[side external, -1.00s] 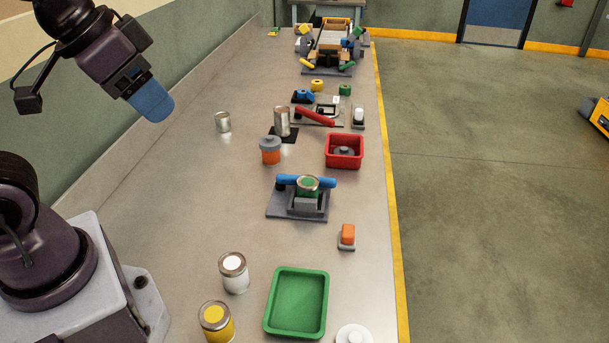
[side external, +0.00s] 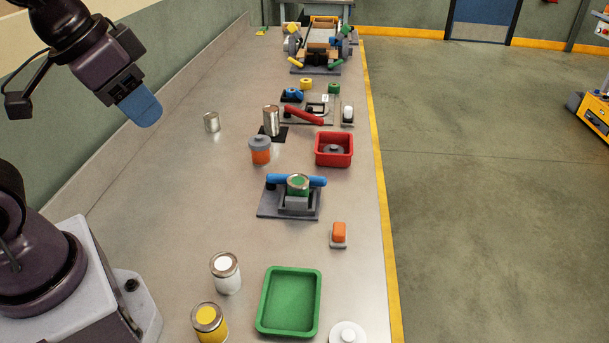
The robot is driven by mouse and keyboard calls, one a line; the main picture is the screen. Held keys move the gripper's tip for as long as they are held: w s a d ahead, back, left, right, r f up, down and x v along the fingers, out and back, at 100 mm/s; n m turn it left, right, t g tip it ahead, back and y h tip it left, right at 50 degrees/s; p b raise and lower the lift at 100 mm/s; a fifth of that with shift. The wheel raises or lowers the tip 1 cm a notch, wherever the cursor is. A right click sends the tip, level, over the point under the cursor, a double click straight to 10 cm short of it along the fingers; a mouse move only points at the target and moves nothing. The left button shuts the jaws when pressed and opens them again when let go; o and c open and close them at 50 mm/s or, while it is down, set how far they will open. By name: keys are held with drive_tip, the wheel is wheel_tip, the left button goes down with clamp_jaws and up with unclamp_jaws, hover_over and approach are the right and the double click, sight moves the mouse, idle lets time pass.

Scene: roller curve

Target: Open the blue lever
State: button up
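The blue lever (side external: 312,181) is a thick blue bar lying roughly level, left to right, across a grey fixture (side external: 270,206) in the middle of the bench. A can with a green top (side external: 298,184) stands in the fixture's grey holder, in front of the bar and hiding part of it. My gripper (side external: 143,108) is up at the left, well apart from the lever, with its blue end pointing down and right. Its fingers cannot be told apart, so its opening does not show.
A white-topped can (side external: 226,275), a yellow can (side external: 209,325) and a green tray (side external: 260,316) stand nearer. An orange jar (side external: 260,152), a red bin (side external: 334,160) and a red lever (side external: 304,115) lie beyond. The bench left of the fixture is clear.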

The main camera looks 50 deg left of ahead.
drive_tip(key=w+a+f+g, duration=0.1)
drive_tip(key=w+f+g, duration=0.25)
drive_tip(key=w, duration=0.85)
drive_tip(key=m+g, duration=0.2)
drive_tip(key=m, duration=0.4)
hover_over(318, 177)
drive_tip(key=s, duration=0.4)
drive_tip(key=f, duration=1.6)
drive_tip(key=shift+d, duration=0.2)
drive_tip(key=w+m, duration=0.3)
drive_tip(key=w, duration=0.1)
drive_tip(key=shift+t, duration=0.25)
drive_tip(key=f, duration=1.2)
drive_tip(key=shift+a, duration=0.25)
drive_tip(key=shift+r, duration=0.1)
clamp_jaws()
